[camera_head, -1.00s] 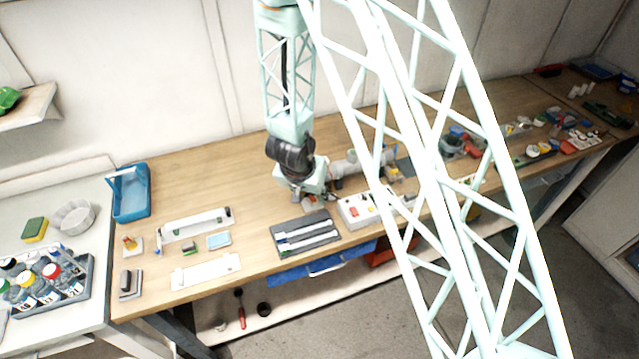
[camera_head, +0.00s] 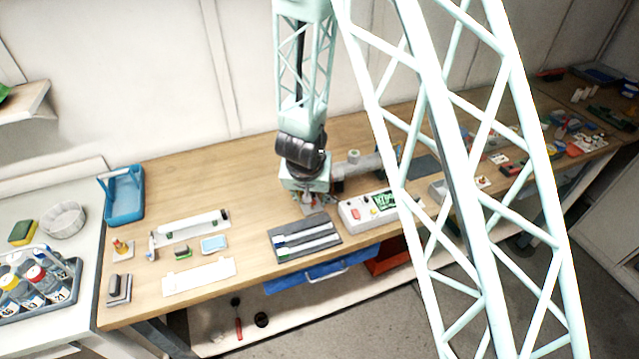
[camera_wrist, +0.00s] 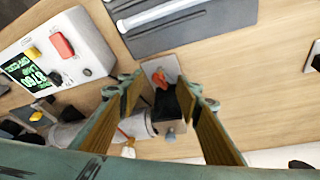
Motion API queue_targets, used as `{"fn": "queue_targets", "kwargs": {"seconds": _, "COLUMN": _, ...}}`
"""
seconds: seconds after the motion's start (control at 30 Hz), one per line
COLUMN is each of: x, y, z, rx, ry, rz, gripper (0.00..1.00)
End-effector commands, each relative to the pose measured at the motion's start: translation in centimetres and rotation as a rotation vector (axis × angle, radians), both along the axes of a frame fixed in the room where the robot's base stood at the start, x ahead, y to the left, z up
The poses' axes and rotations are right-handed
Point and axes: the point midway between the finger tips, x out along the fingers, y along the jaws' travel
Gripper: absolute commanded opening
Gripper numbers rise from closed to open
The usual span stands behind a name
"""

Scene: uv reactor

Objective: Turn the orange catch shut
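An orange catch (camera_wrist: 161,78) shows in the wrist view, on a small pale plate (camera_wrist: 160,66) beside a black block (camera_wrist: 166,104). My gripper (camera_wrist: 163,92) is open. Its two fingers stand on either side of the catch and the block, with a visible gap. I cannot tell whether a fingertip touches either. In the head view my gripper (camera_head: 310,203) points down at the bench behind the dark slotted tray, and it mostly hides the catch there.
The dark slotted tray (camera_head: 275,250) lies just in front of my gripper. A white control box (camera_head: 350,223) with a green display stands to the right. A grey cylinder (camera_head: 366,166) lies behind it. A blue caddy (camera_head: 123,197) stands far left. Bare wood lies left of my gripper.

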Motion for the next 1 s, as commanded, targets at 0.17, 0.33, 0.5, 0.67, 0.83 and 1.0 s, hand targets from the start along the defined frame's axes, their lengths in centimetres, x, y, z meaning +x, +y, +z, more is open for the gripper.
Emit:
{"fn": "queue_targets", "kwargs": {"seconds": 0.17, "x": 0.03, "y": -0.05, "z": -0.17, "rx": 0.001, "ry": -0.001, "rz": 0.034, "gripper": 0.32}}
{"fn": "queue_targets", "kwargs": {"seconds": 0.33, "x": 0.05, "y": -0.12, "z": -0.18, "rx": 0.001, "ry": -0.001, "rz": 0.064, "gripper": 0.32}}
{"fn": "queue_targets", "kwargs": {"seconds": 0.5, "x": 0.05, "y": -0.13, "z": -0.17, "rx": 0.001, "ry": -0.001, "rz": 0.098, "gripper": 0.32}}
{"fn": "queue_targets", "kwargs": {"seconds": 0.67, "x": 0.06, "y": -0.14, "z": -0.16, "rx": 0.001, "ry": -0.001, "rz": 0.128, "gripper": 0.32}}
{"fn": "queue_targets", "kwargs": {"seconds": 0.83, "x": 0.05, "y": -0.16, "z": -0.18, "rx": 0.001, "ry": -0.001, "rz": 0.163, "gripper": 0.32}}
{"fn": "queue_targets", "kwargs": {"seconds": 1.0, "x": 0.08, "y": -0.24, "z": -0.16, "rx": 0.001, "ry": -0.002, "rz": 0.194, "gripper": 0.32}}
